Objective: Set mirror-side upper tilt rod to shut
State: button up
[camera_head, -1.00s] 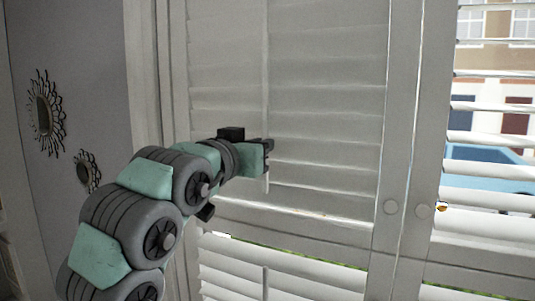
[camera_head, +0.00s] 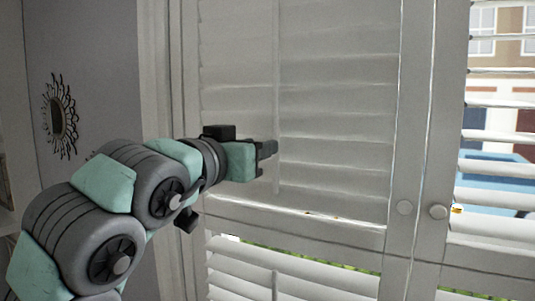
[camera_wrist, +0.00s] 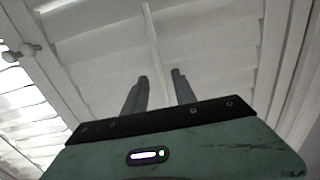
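The mirror-side upper tilt rod (camera_head: 277,100) is a thin white vertical bar on the upper left shutter panel (camera_head: 335,120). The slats behind it lie nearly flat against each other, with no outside view between them. My gripper (camera_head: 270,149) is at the lower part of the rod, its fingertips close to it in the head view. In the wrist view, the two dark fingers (camera_wrist: 160,80) stand apart, and the rod (camera_wrist: 150,35) runs up the picture between them. I cannot tell whether either finger touches the rod.
Sunburst mirror (camera_head: 60,115) hangs on the left wall. Below the mid rail, the lower slats (camera_head: 310,272) are open, with their own rod (camera_head: 275,284). The right panel's slats (camera_head: 500,165) are open to the street. Round knobs (camera_head: 438,211) sit on the middle stiles.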

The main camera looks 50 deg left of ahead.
jog(key=b+v, duration=0.1)
jog(key=v, duration=0.4)
jog(key=shift+s+d, duration=0.1)
dwell(0.5)
